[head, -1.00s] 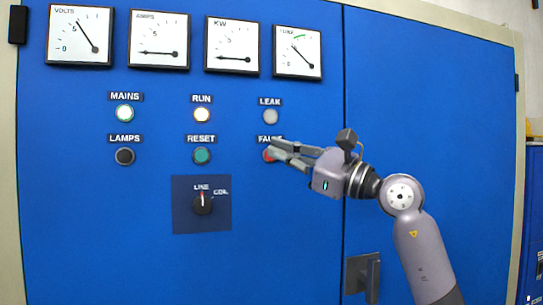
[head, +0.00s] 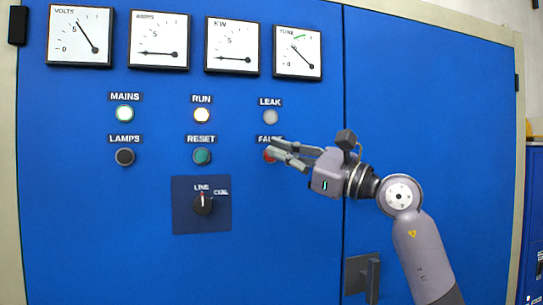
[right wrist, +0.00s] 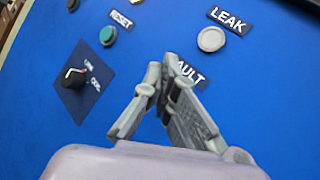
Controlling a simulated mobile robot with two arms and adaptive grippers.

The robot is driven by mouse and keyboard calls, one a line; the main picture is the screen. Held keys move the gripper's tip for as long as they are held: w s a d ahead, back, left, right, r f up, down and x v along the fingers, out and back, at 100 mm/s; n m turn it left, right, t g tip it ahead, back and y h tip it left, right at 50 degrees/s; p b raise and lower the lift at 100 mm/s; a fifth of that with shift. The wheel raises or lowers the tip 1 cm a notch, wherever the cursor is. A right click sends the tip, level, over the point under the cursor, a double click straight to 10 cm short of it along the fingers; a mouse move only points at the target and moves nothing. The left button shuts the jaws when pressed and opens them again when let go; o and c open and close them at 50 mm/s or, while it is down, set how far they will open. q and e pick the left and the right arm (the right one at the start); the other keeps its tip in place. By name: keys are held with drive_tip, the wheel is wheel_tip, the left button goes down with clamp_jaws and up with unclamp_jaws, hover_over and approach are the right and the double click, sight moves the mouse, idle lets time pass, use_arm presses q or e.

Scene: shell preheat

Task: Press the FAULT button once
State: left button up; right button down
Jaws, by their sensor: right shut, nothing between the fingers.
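The FAULT button (head: 268,156) is red and sits below its FAULT label (head: 265,139) on the blue cabinet door. Only its left part shows in the head view; my right gripper covers the rest. My right gripper (head: 272,148) is shut and empty, its fingertips in front of the button and label. In the right wrist view the fingertips (right wrist: 162,72) meet beside the partly covered FAULT label (right wrist: 190,75), and the button is hidden behind the fingers. I cannot tell whether the fingertips touch the button. My left gripper is not in view.
Near the button are the LEAK lamp (head: 270,117), the green RESET button (head: 202,156), the lit RUN lamp (head: 202,115) and the LINE/COIL switch (head: 203,204). A door handle (head: 362,275) sticks out at the lower right. The right door is otherwise bare.

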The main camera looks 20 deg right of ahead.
drive_tip(key=shift+w, duration=0.3)
drive_tip(key=shift+w+p, duration=0.3)
drive_tip(key=shift+w, duration=0.15)
idle(0.7)
drive_tip(key=shift+s, duration=0.15)
drive_tip(key=shift+s+b, duration=0.45)
drive_tip(key=shift+s, duration=0.2)
drive_tip(key=shift+s+f, duration=0.1)
drive_tip(key=s+b, duration=0.2)
drive_tip(key=s, duration=0.3)
idle(0.3)
drive_tip(key=shift+w, duration=0.1)
idle(0.5)
